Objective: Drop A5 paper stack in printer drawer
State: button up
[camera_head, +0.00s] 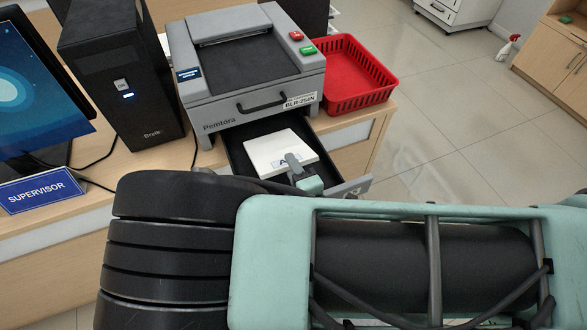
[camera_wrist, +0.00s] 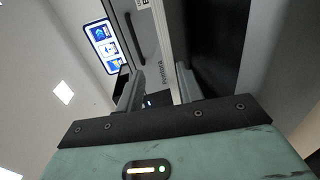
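The printer (camera_head: 222,117), grey with a dark top, stands on the counter with its lower drawer (camera_head: 236,152) pulled out. The white A5 paper stack (camera_head: 272,150) lies inside the drawer, with a partly covered label at its front edge. My gripper (camera_head: 294,163) is over the front part of the drawer, and one finger overlaps the stack's front edge in the head view. In the wrist view the two fingers of my gripper (camera_wrist: 158,90) stand apart with no paper between them. The printer front (camera_wrist: 170,40) shows sideways beyond them. Whether a finger touches the stack is unclear.
A red basket (camera_head: 355,75) stands right of the printer. A black computer tower (camera_head: 120,75), a monitor (camera_head: 35,95) and a supervisor sign (camera_head: 42,190) are on the left. My arm covers the foreground. Open tiled floor (camera_head: 450,120) lies to the right.

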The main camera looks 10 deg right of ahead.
jog(key=v, duration=1.7)
jog(key=shift+s+b, duration=0.15)
jog(key=shift+b, duration=0.25)
jog(key=shift+d+r, duration=0.1)
jog(key=shift+r, duration=0.05)
